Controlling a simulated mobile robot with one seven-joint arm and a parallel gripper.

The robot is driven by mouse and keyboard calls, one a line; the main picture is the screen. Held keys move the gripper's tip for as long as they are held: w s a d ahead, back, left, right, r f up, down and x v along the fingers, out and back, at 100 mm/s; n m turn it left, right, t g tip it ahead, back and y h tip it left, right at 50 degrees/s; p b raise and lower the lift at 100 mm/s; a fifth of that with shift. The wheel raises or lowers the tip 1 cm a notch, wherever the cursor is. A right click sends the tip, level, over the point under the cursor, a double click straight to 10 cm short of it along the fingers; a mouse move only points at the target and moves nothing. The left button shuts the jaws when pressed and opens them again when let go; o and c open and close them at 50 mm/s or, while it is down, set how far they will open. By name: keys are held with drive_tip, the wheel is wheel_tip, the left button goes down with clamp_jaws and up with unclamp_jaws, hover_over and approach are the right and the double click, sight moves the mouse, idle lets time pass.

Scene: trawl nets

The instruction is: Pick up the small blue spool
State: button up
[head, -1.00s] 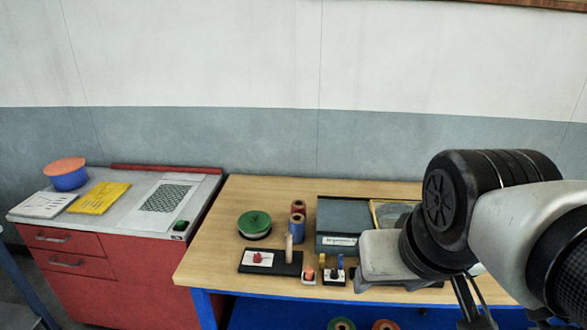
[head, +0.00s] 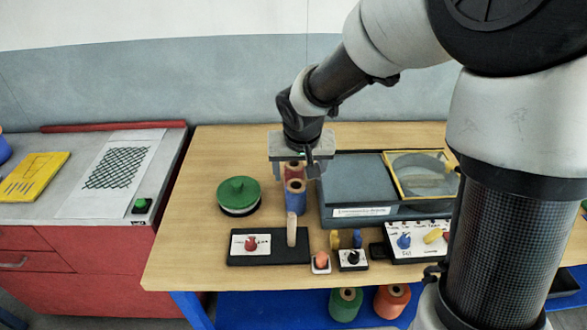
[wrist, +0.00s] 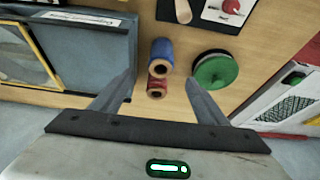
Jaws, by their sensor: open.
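The small blue spool (head: 295,199) stands upright on the wooden workbench, its tan core showing at the top. A red spool (head: 292,172) stands right behind it, partly hidden. In the wrist view the blue spool (wrist: 161,52) is beyond the red spool (wrist: 157,86), both close together. My gripper (wrist: 160,78) is open and empty, pointing down. Its two fingers show apart, to the left and right of the spools, with the red spool nearer to the middle of the gap. In the head view my gripper (head: 298,170) is above and behind the spools; its exact height is unclear.
A green round-lidded thing (head: 239,194) is left of the spools. A grey case (head: 351,179) is close on the right. A black board with an upright wooden lever (head: 291,230) is in front. Green (head: 345,304) and orange (head: 392,300) spools sit on the lower shelf.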

sight(297, 191)
drive_tip(key=b+x, duration=0.1)
drive_tip(key=x, duration=0.6)
drive_tip(key=shift+f, duration=0.4)
drive_tip(key=shift+a+b+x, duration=0.2)
drive_tip(key=shift+b+x, duration=0.15)
drive_tip(key=shift+x, duration=2.35)
drive_tip(key=shift+w, duration=0.1)
